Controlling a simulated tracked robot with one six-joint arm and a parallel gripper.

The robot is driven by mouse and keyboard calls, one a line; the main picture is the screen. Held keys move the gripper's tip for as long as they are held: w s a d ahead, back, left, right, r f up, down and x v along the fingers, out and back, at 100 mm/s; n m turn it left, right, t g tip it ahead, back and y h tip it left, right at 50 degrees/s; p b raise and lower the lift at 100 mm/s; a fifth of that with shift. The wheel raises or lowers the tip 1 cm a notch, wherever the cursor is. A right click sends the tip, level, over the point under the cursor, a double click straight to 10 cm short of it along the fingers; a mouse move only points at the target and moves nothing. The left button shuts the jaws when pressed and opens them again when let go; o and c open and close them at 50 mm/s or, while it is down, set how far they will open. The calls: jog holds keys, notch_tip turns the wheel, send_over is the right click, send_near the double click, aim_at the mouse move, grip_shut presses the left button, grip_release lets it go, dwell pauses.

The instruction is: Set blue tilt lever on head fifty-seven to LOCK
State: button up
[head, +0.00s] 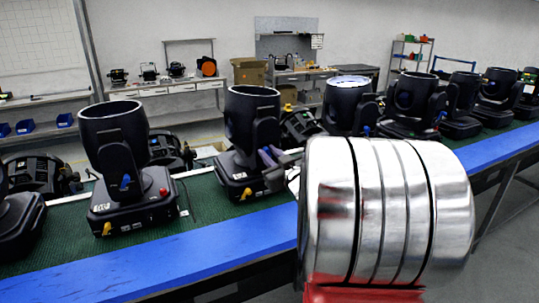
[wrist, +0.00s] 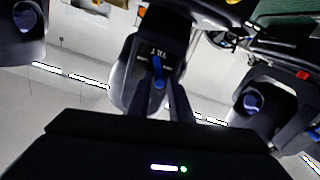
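In the wrist view a thin blue tilt lever (wrist: 158,70) stands on a dark yoke (wrist: 150,45) marked TILT. My gripper (wrist: 157,85) points at it, with one dark finger on either side of the lever. The fingers look apart, with a gap around the lever; I cannot see clear contact. In the head view my gripper (head: 272,157) is at the lower yoke of a black moving head (head: 252,112) near the middle of the line. The lever there is hidden by my gripper. I cannot read the head's number.
Several similar black heads stand along the green belt (head: 60,240), which has a blue rail (head: 150,262) in front. The left neighbour (head: 115,130) shows its own blue lever (head: 125,182). Benches (head: 170,88) and a shelf (head: 410,50) stand behind.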

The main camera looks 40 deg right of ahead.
grip_shut()
jog(key=shift+d+m, duration=0.1)
jog(key=shift+m, duration=0.3)
jog(key=m, duration=0.1)
jog(key=d+m, duration=0.1)
jog(key=m, duration=0.1)
jog(key=shift+s+r, duration=0.1)
jog(key=shift+r, duration=0.1)
jog(key=shift+s+d+f+m, duration=0.1)
jog(key=shift+d+m, duration=0.2)
jog(key=shift+m, duration=1.05)
jog(key=shift+s+d+f+m, duration=0.1)
jog(key=shift+d+m, duration=0.2)
jog(key=shift+m, duration=1)
jog(key=shift+s+d+m, duration=0.1)
jog(key=shift+d+m, duration=0.2)
jog(key=shift+m, duration=1.05)
jog(key=shift+o, duration=1.9)
grip_release()
